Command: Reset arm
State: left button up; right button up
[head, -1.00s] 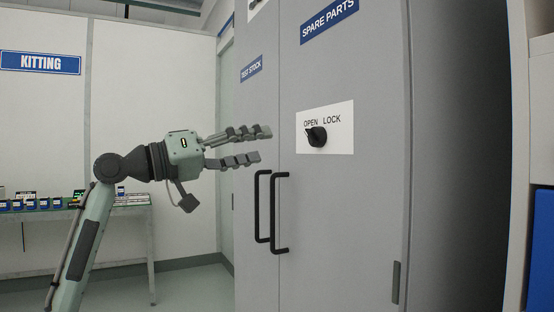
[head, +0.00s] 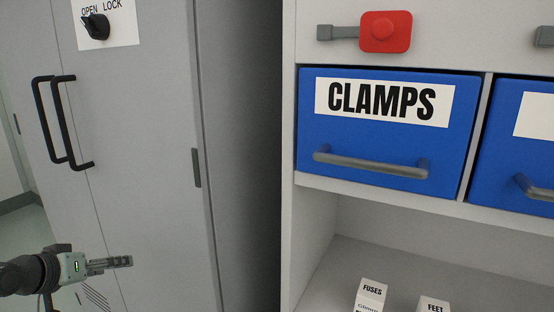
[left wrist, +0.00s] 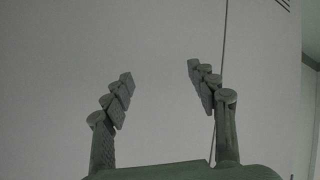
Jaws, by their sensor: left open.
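My left gripper (head: 122,262) is low at the left of the head view, in front of the lower part of a grey cabinet (head: 150,170). In the left wrist view its two fingers (left wrist: 158,88) stand apart with nothing between them. The grey cabinet doors and the seam between them fill the background there. My right gripper is not in view.
The cabinet has two black handles (head: 68,125) and a black knob (head: 97,27) on an OPEN/LOCK plate. Right of it, a shelf unit (head: 315,215) holds a blue CLAMPS drawer (head: 385,165). A red block (head: 385,32) sits above the drawer. Small FUSES (head: 370,294) and FEET (head: 434,304) boxes stand below.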

pick_arm(q)
jog(key=s+d+f+m+g+y, duration=0.1)
jog(key=s+d+f+g, duration=0.15)
jog(key=s+f, duration=0.45)
jog(key=s+d+f+m+g, duration=0.1)
jog(key=s+d+f+g, duration=0.15)
jog(key=f, duration=0.95)
jog(key=s+d+f+m+g+y, duration=0.1)
jog(key=s+d+f, duration=0.3)
jog(key=s+f, duration=0.2)
jog(key=s+d+f+m+g, duration=0.1)
jog(key=s+d+f, duration=0.4)
jog(key=s, duration=0.4)
jog(key=shift+f+m+g+y, duration=0.4)
jog(key=shift+f, duration=0.25)
jog(key=shift+c, duration=0.3)
